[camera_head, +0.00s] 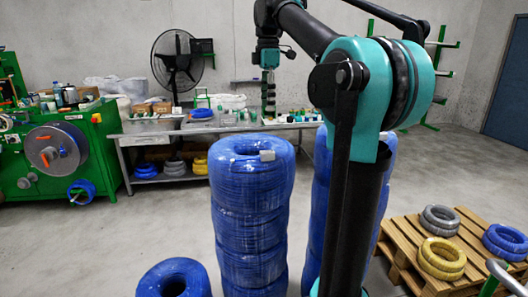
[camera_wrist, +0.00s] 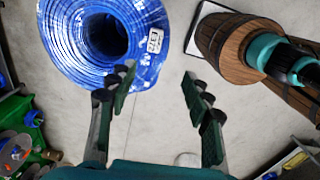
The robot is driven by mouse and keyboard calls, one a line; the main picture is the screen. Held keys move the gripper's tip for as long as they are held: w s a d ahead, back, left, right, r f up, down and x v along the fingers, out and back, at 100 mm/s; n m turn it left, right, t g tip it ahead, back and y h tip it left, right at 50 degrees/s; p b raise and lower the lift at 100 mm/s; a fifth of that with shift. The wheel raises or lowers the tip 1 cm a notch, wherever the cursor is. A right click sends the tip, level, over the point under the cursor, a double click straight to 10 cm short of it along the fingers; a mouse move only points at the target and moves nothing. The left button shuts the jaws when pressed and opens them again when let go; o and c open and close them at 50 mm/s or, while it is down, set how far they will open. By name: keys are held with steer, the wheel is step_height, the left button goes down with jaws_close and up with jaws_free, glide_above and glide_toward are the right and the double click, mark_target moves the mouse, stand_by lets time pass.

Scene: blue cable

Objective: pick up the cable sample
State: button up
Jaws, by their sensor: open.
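Blue cable coils stand in a tall stack (camera_head: 250,210) in the middle of the head view, with a pale label on the top coil. No separate piece marked as a cable sample can be told apart. In the wrist view a blue coil top (camera_wrist: 75,45) with a white label (camera_wrist: 153,43) shows at the upper left. My gripper (camera_wrist: 158,85) is open and empty, its fingers apart over the grey floor beside the coil. In the head view my gripper (camera_head: 268,98) hangs pointing down, seen above and behind the stack. My arm hides part of a second blue stack (camera_head: 319,200).
A lower blue coil (camera_head: 173,280) stands at the front. A workbench (camera_head: 155,130) with small items runs along the back. A green machine (camera_head: 95,125) is at left. A wooden pallet (camera_head: 405,235) bears several coils at right. A brown wooden-looking object (camera_wrist: 240,48) shows in the wrist view.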

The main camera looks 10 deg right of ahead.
glide_toward(266, 151)
steer(key=f, duration=0.9)
steer(key=shift+s+f, duration=0.15)
steer(key=shift+s, duration=0.05)
steer(key=shift+c, duration=0.2)
jaws_close()
